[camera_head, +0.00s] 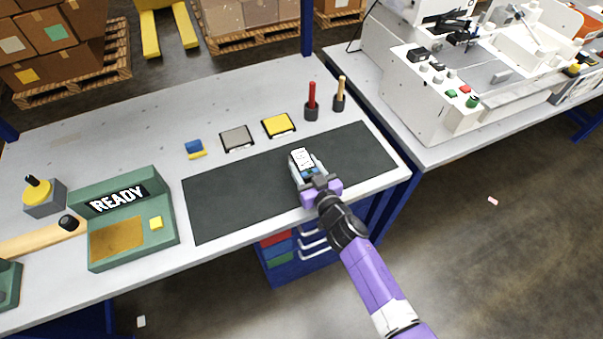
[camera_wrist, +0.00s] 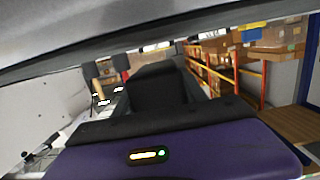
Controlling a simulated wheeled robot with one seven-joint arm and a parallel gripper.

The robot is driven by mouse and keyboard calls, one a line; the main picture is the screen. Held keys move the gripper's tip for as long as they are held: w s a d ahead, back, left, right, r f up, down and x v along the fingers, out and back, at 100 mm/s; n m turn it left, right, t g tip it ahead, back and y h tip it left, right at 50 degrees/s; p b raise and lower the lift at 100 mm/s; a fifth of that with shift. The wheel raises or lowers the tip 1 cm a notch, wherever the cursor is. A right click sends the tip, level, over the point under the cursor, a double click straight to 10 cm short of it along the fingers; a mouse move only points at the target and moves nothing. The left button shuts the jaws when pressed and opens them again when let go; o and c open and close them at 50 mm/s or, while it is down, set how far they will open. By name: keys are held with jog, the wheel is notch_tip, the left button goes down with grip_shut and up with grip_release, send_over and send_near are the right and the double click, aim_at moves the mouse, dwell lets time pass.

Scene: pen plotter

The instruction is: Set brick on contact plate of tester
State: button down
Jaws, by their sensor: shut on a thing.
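The brick (camera_head: 300,158) is a pale block with dark markings on its white face. It is in my gripper (camera_head: 310,176) over the right part of the dark mat in the head view. My gripper is shut on it; I cannot tell whether the brick touches the mat. The tester (camera_head: 162,187) is a green box at the left with a READY display. Its copper-brown contact plate (camera_head: 117,239) is bare, well to the left of my gripper. In the wrist view a large grey-white surface, too close to identify, crosses the top above my purple gripper body.
The dark mat (camera_head: 225,205) lies between tester and gripper, otherwise clear. Behind the mat are a grey pad (camera_head: 237,138), a yellow pad (camera_head: 278,124) and two upright handled tools (camera_head: 311,98). A white machine (camera_head: 430,100) stands right.

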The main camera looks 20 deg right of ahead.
jog(key=shift+f+b, duration=0.65)
jog(key=shift+f, duration=0.7)
jog(key=shift+f, duration=0.2)
jog(key=c, duration=0.6)
grip_release()
jog(key=shift+c, duration=0.2)
jog(key=shift+r, duration=0.15)
jog(key=shift+s, duration=0.25)
jog(key=s, duration=0.3)
jog(key=s+r+p, duration=0.1)
jog(key=s, duration=0.3)
jog(key=s+r, duration=0.1)
jog(key=s, duration=0.3)
jog(key=shift+s, duration=0.2)
jog(key=shift+f, duration=0.1)
